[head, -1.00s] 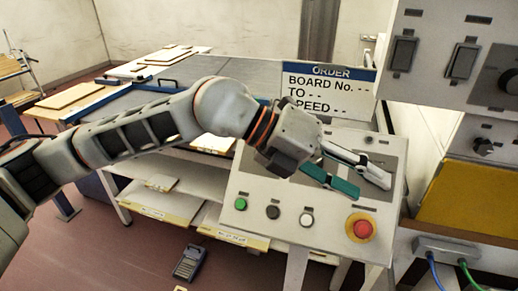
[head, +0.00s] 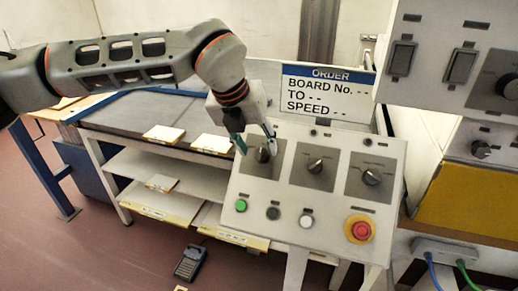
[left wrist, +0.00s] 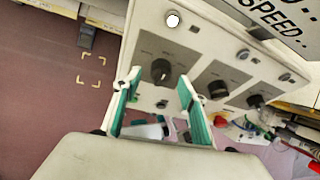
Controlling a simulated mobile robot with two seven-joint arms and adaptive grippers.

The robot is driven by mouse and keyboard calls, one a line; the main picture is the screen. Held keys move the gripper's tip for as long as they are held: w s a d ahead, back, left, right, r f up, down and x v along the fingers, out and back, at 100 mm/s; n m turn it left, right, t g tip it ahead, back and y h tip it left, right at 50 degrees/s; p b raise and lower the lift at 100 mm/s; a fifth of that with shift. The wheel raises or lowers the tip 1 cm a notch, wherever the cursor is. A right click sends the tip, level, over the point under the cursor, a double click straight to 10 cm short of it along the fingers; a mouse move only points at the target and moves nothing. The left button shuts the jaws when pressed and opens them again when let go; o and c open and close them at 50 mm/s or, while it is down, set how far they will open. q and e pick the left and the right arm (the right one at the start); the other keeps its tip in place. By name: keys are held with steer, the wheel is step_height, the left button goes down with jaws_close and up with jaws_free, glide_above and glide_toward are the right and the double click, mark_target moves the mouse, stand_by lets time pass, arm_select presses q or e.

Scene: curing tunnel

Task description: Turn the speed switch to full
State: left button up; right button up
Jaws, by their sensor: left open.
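The sloped control panel (head: 300,178) carries three dark rotary knobs in a row: a left knob (head: 262,154), a middle knob (head: 316,166) and a right knob (head: 371,177). Their labels are too small to read, so I cannot tell which is the speed switch. My left gripper (head: 256,142) is open and empty at the left knob, its green-lined fingers pointing down at the panel. In the left wrist view, the left knob (left wrist: 160,71) shows between the two fingertips (left wrist: 158,82); contact cannot be told. My right gripper is out of view.
Below the knobs sit a green button (head: 241,205), a black button (head: 273,212), a white button (head: 306,220) and a red emergency button (head: 361,230). An order sign (head: 328,95) stands behind the panel. A switch cabinet (head: 450,60) overhangs at the right.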

mark_target(261, 155)
arm_select(q)
steer(key=shift+x, duration=1.25)
steer(key=c, duration=1.1)
